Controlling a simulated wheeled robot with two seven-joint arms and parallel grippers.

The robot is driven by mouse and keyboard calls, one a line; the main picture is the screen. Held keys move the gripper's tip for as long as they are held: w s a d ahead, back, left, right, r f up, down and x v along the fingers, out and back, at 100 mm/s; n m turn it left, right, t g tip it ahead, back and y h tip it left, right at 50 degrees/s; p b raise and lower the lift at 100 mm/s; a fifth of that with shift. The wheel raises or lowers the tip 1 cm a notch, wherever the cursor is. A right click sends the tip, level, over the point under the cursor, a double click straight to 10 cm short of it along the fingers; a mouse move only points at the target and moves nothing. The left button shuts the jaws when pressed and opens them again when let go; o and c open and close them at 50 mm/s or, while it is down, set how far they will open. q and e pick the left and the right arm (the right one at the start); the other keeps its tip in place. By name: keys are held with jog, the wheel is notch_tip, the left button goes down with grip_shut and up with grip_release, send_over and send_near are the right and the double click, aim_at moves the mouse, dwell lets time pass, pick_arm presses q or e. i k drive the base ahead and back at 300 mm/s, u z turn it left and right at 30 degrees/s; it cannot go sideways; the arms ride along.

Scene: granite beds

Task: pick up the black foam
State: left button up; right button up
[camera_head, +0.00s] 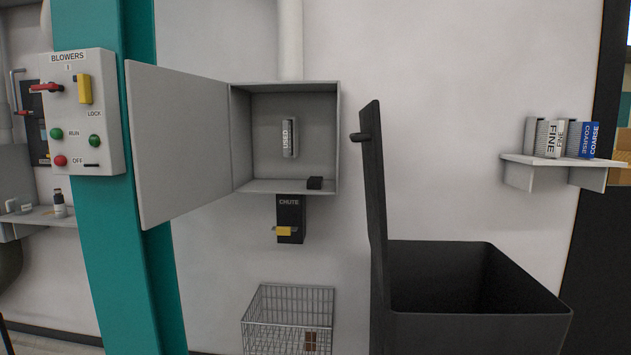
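A small black block (315,183), which looks like the black foam, lies on the floor of the open grey wall cabinet (286,186), near its right front edge. A grey piece marked USED (289,138) is upright against the cabinet's back wall, above and left of the block. The cabinet door (180,145) stands open to the left. Neither of my grippers shows in the head view.
A black chute (290,212) with a yellow handle is below the cabinet, above a wire basket (288,318). A large black bin (475,325) with its lid (374,190) raised stands at right. A shelf (560,162) holds FINE and COARSE packs. A BLOWERS panel (85,115) is at left.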

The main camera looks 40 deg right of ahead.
aim_at(314, 183)
jog(key=z, duration=0.4)
jog(key=i, duration=0.85)
jog(key=z, duration=1.45)
jog(key=i, duration=0.75)
jog(key=z, duration=0.75)
